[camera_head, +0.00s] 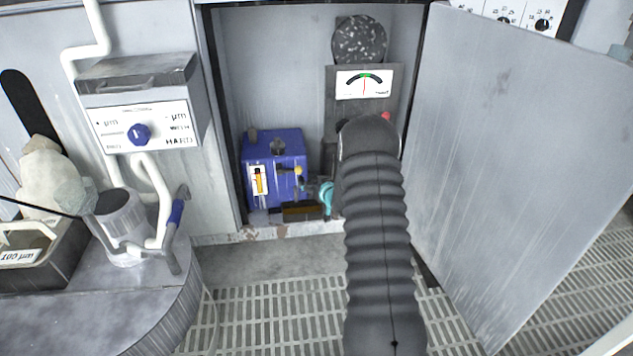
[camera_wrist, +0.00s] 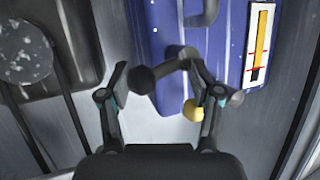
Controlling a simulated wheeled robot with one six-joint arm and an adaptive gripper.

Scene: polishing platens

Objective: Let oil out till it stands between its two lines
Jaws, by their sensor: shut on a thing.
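The blue oil tank (camera_head: 275,160) stands in the open cabinet and shows close up in the wrist view (camera_wrist: 165,110). Its white sight gauge (camera_head: 258,180) holds a yellow oil column. The gauge (camera_wrist: 259,45) looks turned over in the wrist view, with two red lines and a dark stretch at its lower end. The oil's exact level against the lines is hard to read. My gripper (camera_wrist: 158,78) is shut on a dark round knob (camera_wrist: 141,79) beside the tank. A yellow knob (camera_wrist: 193,110) lies close to one finger. In the head view my arm partly hides the gripper (camera_head: 326,195).
A meter (camera_head: 364,83) and a speckled disc (camera_head: 359,40) are behind my arm. The cabinet door (camera_head: 510,150) stands open at right. A control box (camera_head: 140,125) and a bench (camera_head: 100,310) are at left. A dark tray (camera_head: 302,211) lies below the tank.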

